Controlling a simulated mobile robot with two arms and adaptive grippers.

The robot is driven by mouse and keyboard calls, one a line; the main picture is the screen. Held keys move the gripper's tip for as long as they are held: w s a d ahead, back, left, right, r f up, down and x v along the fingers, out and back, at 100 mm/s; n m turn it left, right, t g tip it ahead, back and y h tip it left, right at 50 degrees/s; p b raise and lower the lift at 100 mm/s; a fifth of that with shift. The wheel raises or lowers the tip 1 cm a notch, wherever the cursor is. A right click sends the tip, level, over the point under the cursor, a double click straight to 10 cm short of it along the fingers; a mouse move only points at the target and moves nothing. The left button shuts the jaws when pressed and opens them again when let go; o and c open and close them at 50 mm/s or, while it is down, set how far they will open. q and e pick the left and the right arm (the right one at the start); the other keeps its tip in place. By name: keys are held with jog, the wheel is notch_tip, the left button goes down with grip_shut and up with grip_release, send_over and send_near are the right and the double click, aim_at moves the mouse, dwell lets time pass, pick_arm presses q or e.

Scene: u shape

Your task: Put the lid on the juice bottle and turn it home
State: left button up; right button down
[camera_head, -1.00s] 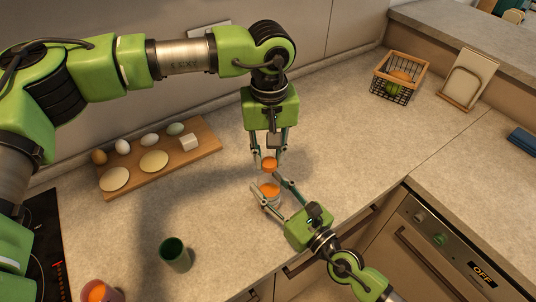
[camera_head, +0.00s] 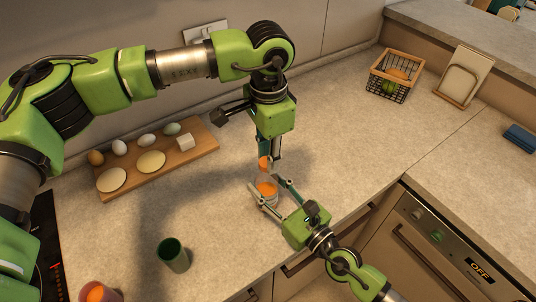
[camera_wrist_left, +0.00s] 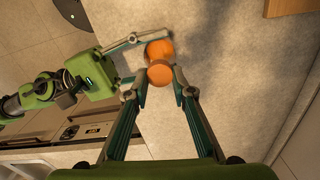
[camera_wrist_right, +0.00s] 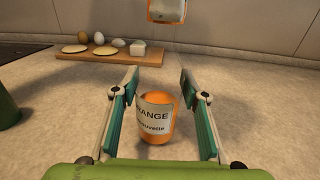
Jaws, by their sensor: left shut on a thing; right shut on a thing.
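The juice bottle (camera_head: 272,196) stands upright on the counter, its orange top facing up. In the right wrist view the bottle (camera_wrist_right: 157,120) shows an orange body and a white label. My right gripper (camera_head: 262,187) is shut on the bottle from the front right. The orange lid (camera_head: 264,162) is held above the bottle, apart from it in the head view. My left gripper (camera_head: 270,160) points down and is shut on the lid. In the left wrist view the lid (camera_wrist_left: 160,74) sits between the fingertips and overlaps the bottle (camera_wrist_left: 158,48) behind it.
A wooden board (camera_head: 205,148) with eggs and other food lies at the back left. A green cup (camera_head: 173,255) stands at the front left, near an orange-filled cup (camera_head: 97,292). A wire basket (camera_head: 390,88) is at the back right. The counter right of the bottle is clear.

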pick_arm(q)
jog(key=o, duration=0.7)
jog(key=shift+r, duration=0.1)
jog(key=shift+r, duration=2.15)
jog(key=shift+c, duration=0.4)
